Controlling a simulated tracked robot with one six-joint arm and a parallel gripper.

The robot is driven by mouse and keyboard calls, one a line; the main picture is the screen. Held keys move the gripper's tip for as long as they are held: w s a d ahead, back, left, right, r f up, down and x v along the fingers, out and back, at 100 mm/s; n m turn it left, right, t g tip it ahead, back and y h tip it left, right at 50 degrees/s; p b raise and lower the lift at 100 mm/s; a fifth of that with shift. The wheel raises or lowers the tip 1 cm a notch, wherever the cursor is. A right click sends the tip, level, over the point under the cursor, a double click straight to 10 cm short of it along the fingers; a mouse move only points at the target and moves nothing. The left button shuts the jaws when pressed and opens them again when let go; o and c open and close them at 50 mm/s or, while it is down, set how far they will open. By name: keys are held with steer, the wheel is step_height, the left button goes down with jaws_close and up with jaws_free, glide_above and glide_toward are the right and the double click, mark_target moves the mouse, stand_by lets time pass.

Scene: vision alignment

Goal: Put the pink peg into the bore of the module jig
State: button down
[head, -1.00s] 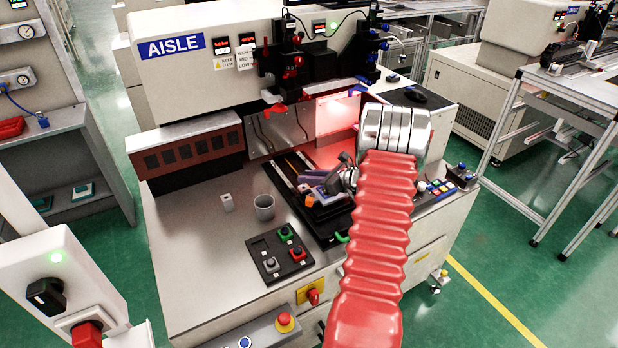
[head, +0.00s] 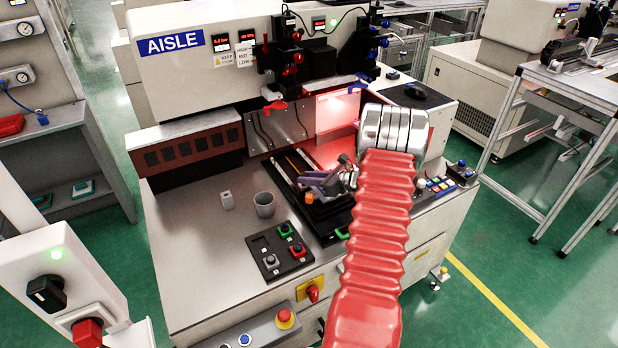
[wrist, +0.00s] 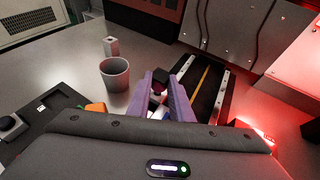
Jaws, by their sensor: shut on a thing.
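My gripper (head: 318,184) is over the black fixture (head: 325,222) on the machine's bench, its purple fingers pointing left. In the wrist view, my gripper (wrist: 160,84) is shut on a small, partly hidden piece with a pink tint, which I take to be the pink peg (wrist: 158,91). A small dark block shows just beyond the fingertips. I cannot tell whether it touches the peg. The module jig and its bore cannot be made out clearly; the fingers and my wrist hide part of the fixture.
A grey cup (head: 264,205) and a small white block (head: 227,200) stand left of the fixture. A button panel (head: 280,250) lies in front. Metal plates (head: 282,128) and a red-lit recess (head: 337,115) stand behind. The bench at left is mostly clear.

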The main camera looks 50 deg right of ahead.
steer(key=shift+f, duration=0.7)
steer(key=c, duration=1.5)
jaws_free()
steer(key=v, duration=1.3)
steer(key=shift+s+d, duration=0.1)
steer(key=shift+s, duration=0.3)
